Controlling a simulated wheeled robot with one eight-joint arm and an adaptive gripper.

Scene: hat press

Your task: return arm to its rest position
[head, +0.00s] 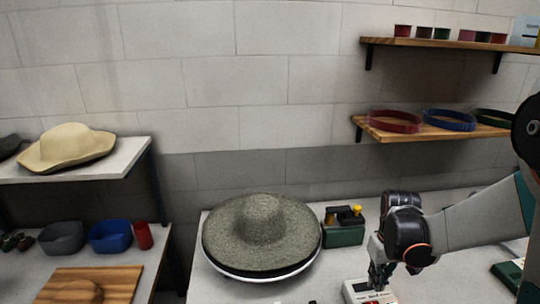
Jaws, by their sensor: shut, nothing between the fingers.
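My gripper (380,278) is at the lower right of the head view, pointing down with its fingers together and nothing seen between them. It is just above or touching a small white device (366,291) at the bottom edge; I cannot tell which. My arm reaches in from the right edge over the white table (208,283). A grey-green felt hat (262,222) with a wide brim rests on a round pale base to the left of my gripper.
A dark green box (343,235) with a yellow knob stands between hat and arm. Wall shelves (440,43) at right hold cups and coloured bands (395,121). A tan hat (66,148) lies on the left shelf. Bowls (110,236) and a wooden board (90,284) are lower left.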

